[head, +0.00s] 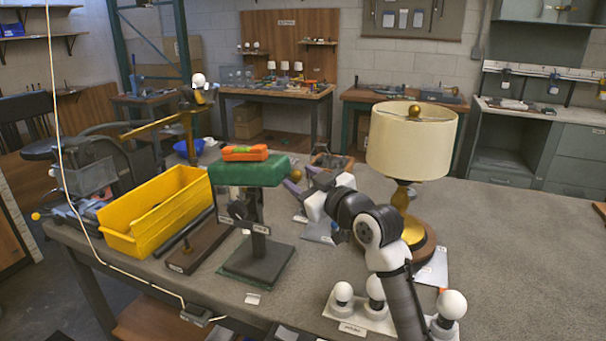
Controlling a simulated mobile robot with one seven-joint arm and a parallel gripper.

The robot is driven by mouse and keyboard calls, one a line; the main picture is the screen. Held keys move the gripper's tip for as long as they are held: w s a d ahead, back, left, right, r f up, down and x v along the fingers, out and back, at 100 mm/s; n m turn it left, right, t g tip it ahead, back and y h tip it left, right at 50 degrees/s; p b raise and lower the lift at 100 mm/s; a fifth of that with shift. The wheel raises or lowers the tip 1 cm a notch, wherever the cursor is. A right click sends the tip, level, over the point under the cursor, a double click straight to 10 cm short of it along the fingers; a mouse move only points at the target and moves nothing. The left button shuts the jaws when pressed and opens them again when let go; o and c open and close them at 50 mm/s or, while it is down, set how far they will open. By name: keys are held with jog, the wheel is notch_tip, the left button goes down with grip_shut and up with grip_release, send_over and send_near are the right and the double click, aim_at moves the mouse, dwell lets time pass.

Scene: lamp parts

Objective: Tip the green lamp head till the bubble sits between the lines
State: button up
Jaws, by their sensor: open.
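The bubble and the lines are too small to make out. My gripper (297,178) is open, just right of the lamp head's right end. It looks empty, and I cannot tell whether a finger touches the head.
A yellow bin (150,220) stands left of the lamp. A brass lamp with a cream shade (412,143) stands right of my arm. White bulbs in a holder (360,315) are at the front. The bench (520,260) is clear on the right.

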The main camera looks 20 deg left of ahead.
jog(key=shift+w+a, duration=0.1)
jog(key=shift+a, duration=0.05)
grip_shut()
jog(key=shift+f, duration=0.1)
